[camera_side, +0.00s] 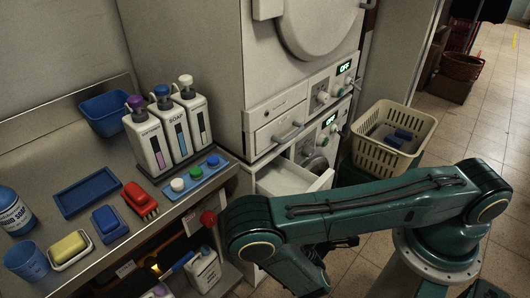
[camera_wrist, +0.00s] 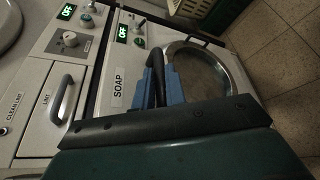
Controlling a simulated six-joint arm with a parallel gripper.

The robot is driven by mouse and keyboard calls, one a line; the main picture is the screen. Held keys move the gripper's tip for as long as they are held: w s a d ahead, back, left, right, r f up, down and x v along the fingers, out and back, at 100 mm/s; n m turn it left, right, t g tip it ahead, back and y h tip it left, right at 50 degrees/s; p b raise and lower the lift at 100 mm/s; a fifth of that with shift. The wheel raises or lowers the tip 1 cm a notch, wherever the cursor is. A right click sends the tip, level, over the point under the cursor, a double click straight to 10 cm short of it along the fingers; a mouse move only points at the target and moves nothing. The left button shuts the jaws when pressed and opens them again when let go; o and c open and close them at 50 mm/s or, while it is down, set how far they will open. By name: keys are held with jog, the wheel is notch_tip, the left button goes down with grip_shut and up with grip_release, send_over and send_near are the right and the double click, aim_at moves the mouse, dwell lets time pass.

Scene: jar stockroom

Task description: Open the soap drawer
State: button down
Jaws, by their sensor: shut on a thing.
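The soap drawer (camera_side: 293,178) is partly pulled out of the lower machine in the side view, with its pale interior showing. Its front, labelled SOAP (camera_wrist: 118,88), shows in the wrist view. My gripper (camera_wrist: 158,88) has its blue fingertips on either side of the dark, curved soap drawer handle (camera_wrist: 157,62) and is shut on it. In the side view, my arm hides the handle and the fingertips.
The lint drawer (camera_side: 278,128) above is shut; its handle (camera_wrist: 59,99) is close by. A cream basket (camera_side: 393,137) stands right of the machines. A counter (camera_side: 150,228) with bottles, trays and brushes is at left.

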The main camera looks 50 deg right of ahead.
dwell(0.3)
jog(key=c, duration=1.5)
grip_release()
jog(key=shift+o, duration=0.2)
jog(key=shift+a, duration=0.1)
jog(key=v, duration=0.7)
jog(key=shift+a, duration=0.2)
